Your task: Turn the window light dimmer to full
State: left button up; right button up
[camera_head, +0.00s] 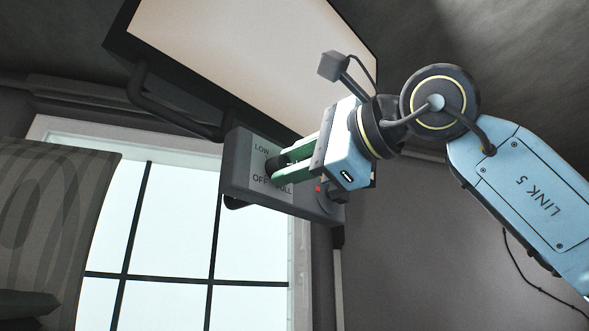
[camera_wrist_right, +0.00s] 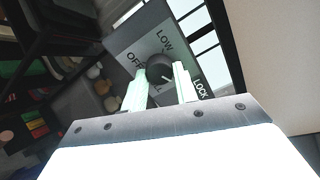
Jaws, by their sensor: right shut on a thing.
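The window light dimmer is a round black knob (camera_head: 271,166) on a grey control box (camera_head: 236,180) with a pale plate marked LOW, OFF and FULL. My right gripper (camera_head: 279,164) reaches it from the right, with its green fingers shut on the knob. In the right wrist view the knob (camera_wrist_right: 158,67) sits between the two pale fingertips (camera_wrist_right: 160,82). OFF and LOW are readable there, while the FULL mark is mostly hidden by the gripper. I cannot tell surely where the knob points. My left gripper is not in view.
A large framed screen (camera_head: 220,50) is above the box, with a dark bar (camera_head: 165,112) below its left side. A barred window (camera_head: 170,220) is behind. A patterned cushion (camera_head: 60,210) is at left.

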jog(key=m+b, duration=0.2)
jog(key=m, duration=0.5)
jog(key=m+b, duration=0.3)
jog(key=m, duration=0.3)
jog(key=shift+a+f+m, duration=0.1)
jog(key=shift+f+m, duration=0.1)
jog(key=shift+m, duration=0.2)
jog(key=o, duration=1)
jog(key=shift+s, duration=0.1)
jog(key=b+v, duration=0.2)
jog(key=v, duration=1.1)
jog(key=shift+s+b, duration=0.15)
jog(key=shift+b, duration=0.15)
